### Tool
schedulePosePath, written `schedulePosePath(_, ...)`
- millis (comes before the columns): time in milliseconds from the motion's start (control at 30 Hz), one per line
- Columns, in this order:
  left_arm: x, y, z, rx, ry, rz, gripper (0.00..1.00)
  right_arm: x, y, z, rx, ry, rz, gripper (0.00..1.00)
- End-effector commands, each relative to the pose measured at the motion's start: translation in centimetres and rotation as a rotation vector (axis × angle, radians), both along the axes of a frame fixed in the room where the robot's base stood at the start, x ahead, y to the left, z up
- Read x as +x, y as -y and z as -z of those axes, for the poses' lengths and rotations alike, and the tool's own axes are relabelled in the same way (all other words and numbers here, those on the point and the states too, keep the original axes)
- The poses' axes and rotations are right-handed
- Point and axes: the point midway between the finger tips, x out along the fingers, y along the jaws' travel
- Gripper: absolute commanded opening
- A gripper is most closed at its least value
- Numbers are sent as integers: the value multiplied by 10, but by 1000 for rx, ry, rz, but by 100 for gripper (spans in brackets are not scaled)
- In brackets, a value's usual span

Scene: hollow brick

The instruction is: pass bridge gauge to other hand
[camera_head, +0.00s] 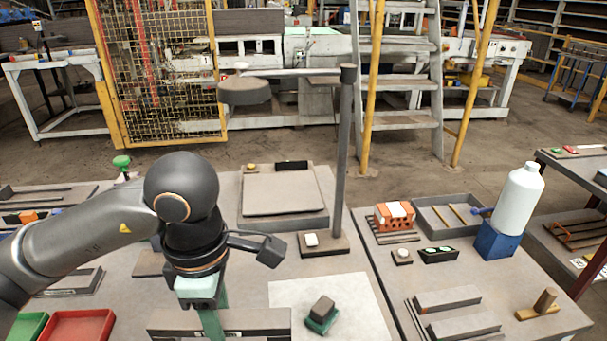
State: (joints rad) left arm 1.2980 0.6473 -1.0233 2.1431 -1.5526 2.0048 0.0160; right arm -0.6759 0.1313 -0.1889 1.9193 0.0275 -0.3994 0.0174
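My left gripper (205,296) points down over the front middle of the grey table, its wrist dark with an orange ring. Pale green and darker green parts (212,324) show at its lower end. I cannot tell whether the darker green strip is a finger or the bridge gauge, nor whether the fingers are open or shut. No other thing is clearly the bridge gauge. A dark block in a green holder (321,317) sits on a white sheet (362,293), right of the gripper and apart from it. My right gripper is not in view.
A lamp post (343,150) stands behind the white sheet, near a square grey plate (285,193). A red tray (80,325) is at front left. At right are an orange brick (394,215), grey bars (448,298) and a white bottle (518,200) above a blue block.

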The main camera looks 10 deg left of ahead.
Motion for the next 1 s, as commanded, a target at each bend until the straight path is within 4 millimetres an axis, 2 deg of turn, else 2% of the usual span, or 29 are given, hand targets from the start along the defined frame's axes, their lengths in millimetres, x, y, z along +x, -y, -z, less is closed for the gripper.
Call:
schedulePosePath(167, 5, -5, 0, -5, -3, 185, 0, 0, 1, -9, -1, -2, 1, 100)
schedulePosePath(1000, 33, -47, 20, -5, 4, 1506, 0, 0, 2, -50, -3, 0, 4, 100)
